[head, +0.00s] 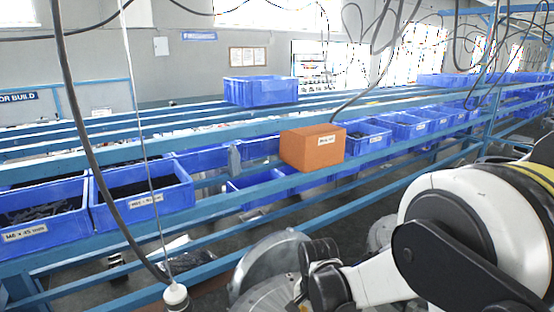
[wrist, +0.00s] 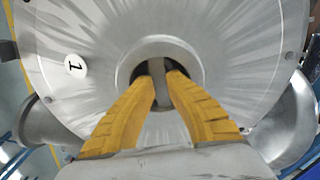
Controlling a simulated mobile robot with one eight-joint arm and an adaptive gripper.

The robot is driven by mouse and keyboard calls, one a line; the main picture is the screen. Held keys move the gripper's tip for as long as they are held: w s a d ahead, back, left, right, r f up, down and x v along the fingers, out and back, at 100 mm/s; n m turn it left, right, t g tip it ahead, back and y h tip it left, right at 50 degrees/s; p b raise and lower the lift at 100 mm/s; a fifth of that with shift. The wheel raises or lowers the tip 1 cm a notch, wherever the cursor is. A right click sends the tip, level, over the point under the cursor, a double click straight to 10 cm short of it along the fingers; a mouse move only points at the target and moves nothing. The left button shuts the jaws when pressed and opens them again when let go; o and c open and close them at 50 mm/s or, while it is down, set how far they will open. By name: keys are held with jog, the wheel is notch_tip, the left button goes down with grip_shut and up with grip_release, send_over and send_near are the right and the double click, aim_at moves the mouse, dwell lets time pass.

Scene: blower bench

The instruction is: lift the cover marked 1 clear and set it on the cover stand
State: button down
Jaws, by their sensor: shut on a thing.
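The cover marked 1 (wrist: 100,45) is a large round grey metal plate filling most of the wrist view. Its white label with a 1 (wrist: 75,65) is left of the central round opening. A short grey bar (wrist: 159,80) crosses that opening. My gripper (wrist: 162,76) has its two yellow fingers on either side of the bar, closed on it. In the head view my dark gripper (head: 312,262) is low in the centre, beside grey round metal parts (head: 272,258). I cannot tell there which part is the cover, nor whether it is raised. I cannot identify the cover stand.
Curved grey metal bodies show beyond the cover at left (wrist: 45,122) and right (wrist: 292,120) in the wrist view. A blue rack with blue bins (head: 140,190) and an orange box (head: 312,148) stands behind. A cable with a pendant (head: 176,295) hangs at front left.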

jog(key=shift+r, duration=1.55)
dwell(3.0)
jog(key=shift+r+p, duration=0.3)
jog(key=shift+p, duration=0.05)
jog(key=shift+r+p, duration=1.25)
jog(key=shift+r, duration=0.85)
jog(key=shift+r, duration=0.1)
jog(key=c, duration=1.8)
grip_release()
